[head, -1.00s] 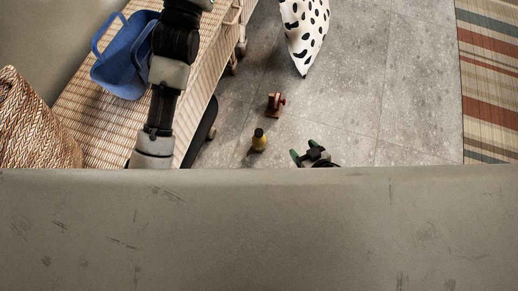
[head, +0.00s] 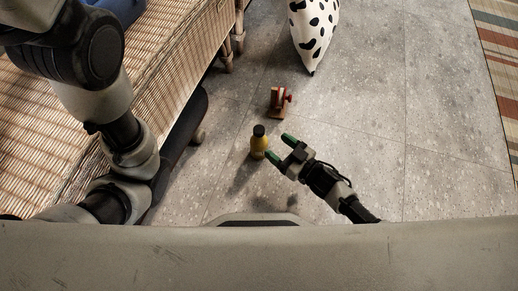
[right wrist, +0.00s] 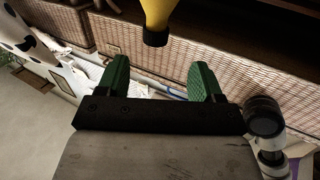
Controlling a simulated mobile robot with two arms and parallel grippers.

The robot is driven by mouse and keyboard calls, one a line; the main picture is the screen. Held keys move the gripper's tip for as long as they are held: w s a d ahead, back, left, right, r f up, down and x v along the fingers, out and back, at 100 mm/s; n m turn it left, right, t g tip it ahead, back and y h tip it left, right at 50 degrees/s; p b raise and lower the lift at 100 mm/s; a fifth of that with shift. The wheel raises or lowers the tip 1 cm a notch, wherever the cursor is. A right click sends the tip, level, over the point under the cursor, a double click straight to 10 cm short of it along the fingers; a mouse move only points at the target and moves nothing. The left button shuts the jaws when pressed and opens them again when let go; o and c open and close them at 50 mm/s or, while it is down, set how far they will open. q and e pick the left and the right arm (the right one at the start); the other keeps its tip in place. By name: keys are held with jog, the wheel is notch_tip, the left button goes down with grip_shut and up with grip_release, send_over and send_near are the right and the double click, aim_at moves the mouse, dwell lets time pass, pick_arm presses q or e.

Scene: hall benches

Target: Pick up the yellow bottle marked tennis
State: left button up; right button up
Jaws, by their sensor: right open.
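The yellow bottle (head: 258,146) with a black cap stands upright on the grey floor in the head view. Its marking cannot be read. In the right wrist view the yellow bottle (right wrist: 158,12) shows at the top edge, cap towards the fingers and partly cut off. My right gripper (head: 280,147) is open, just right of the bottle, its green fingertips pointing towards it. In the right wrist view the gap between the fingers (right wrist: 159,80) is empty, with the bottle beyond it. My left arm crosses the left side of the head view; its gripper is not seen.
A red and wooden object (head: 279,102) sits on the floor behind the bottle. A black-spotted white cushion (head: 313,30) lies farther back. A wicker bench (head: 180,70) stands at left and a striped rug (head: 497,50) at right. The floor right of my gripper is clear.

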aim_at(255, 127)
jog(key=b+x, duration=0.2)
jog(key=x, duration=0.3)
jog(key=shift+w+a+b, duration=0.1)
jog(key=shift+w+b, duration=0.05)
jog(key=shift+b, duration=0.15)
jog(key=b+x, duration=0.4)
jog(key=shift+w+f, duration=0.1)
jog(key=shift+w, duration=0.2)
jog(key=shift+w+a, duration=0.2)
jog(key=shift+w, duration=0.1)
jog(key=shift+r, duration=0.25)
grip_shut()
